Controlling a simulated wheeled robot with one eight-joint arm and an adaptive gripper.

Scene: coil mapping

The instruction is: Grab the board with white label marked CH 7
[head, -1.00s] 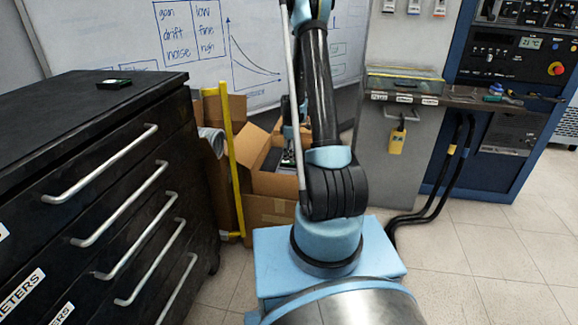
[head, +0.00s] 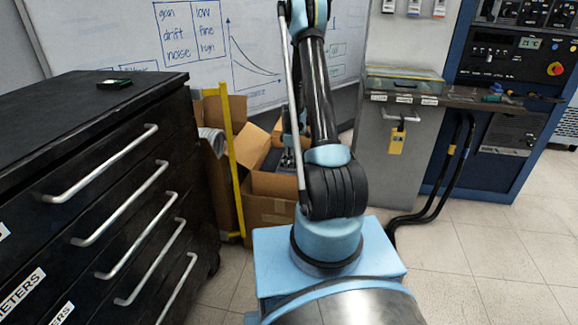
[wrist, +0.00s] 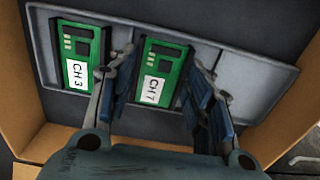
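In the wrist view, the green board labelled CH 7 (wrist: 163,70) lies in a grey tray (wrist: 250,75), its white label facing up. My gripper (wrist: 160,85) is open, with one finger left of this board and one right of it, near its lower part. I cannot tell whether the fingers touch it. Another green board labelled CH 3 (wrist: 77,58) lies to the left in the same tray. In the head view, my arm largely hides the gripper and the boards.
The tray lies inside an open cardboard box (head: 270,208), whose walls surround the gripper. A yellow upright bar (head: 233,165) stands beside the box. A black drawer cabinet (head: 110,180) is at left, and a grey bench cabinet (head: 386,155) at right. Floor at lower right is clear.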

